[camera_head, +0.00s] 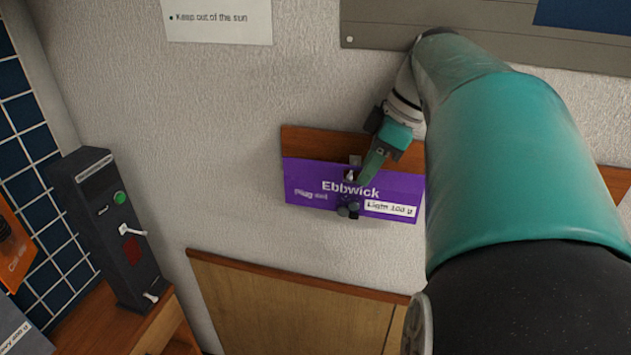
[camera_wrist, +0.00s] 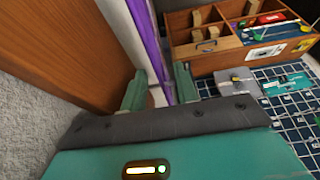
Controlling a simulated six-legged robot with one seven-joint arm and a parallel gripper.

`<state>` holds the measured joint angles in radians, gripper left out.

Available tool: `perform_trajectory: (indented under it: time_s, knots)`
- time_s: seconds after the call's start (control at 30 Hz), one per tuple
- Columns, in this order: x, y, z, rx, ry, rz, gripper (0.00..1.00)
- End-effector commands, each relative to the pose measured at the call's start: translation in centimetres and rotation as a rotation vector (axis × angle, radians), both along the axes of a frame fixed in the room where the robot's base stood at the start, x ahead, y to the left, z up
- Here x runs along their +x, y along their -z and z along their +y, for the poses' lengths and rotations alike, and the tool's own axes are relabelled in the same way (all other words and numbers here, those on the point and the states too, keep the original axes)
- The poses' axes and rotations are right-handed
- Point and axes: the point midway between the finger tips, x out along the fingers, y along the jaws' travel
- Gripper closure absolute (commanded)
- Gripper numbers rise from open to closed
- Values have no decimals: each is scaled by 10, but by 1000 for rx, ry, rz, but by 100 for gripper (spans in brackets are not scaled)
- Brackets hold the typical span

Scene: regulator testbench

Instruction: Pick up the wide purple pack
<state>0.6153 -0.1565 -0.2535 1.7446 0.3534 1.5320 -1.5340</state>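The wide purple pack (camera_head: 318,190), marked "Ebbwick" with a white weight label, is at mid-height in front of a brown wooden board on the wall. It is slightly tilted in the head view. My gripper (camera_head: 372,166) reaches down to its upper middle. In the wrist view the pack (camera_wrist: 150,35) shows edge-on as a purple strip beside a pale one. My gripper's two teal fingers (camera_wrist: 160,88) are close together, one on each side of it. I cannot tell whether both press on it. What supports the pack is not clear.
The wooden board (camera_head: 300,140) lies close behind the pack. A dark box with a green button (camera_head: 108,230) stands at left. A wooden panel (camera_head: 290,300) is below. The wrist view shows a wooden organiser (camera_wrist: 205,58) and a blue-tiled surface with several small items.

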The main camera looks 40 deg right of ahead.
Motion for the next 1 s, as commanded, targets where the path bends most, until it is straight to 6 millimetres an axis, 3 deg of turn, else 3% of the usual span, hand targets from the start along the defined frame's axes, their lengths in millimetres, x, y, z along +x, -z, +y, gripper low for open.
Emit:
perform_trajectory:
  time_s: [0.27,0.43,1.0]
  knots:
    - [2,6,1,-1,0,-1,70]
    - [1,5,1,-1,0,-1,99]
    - [2,-2,1,-2,0,-1,100]
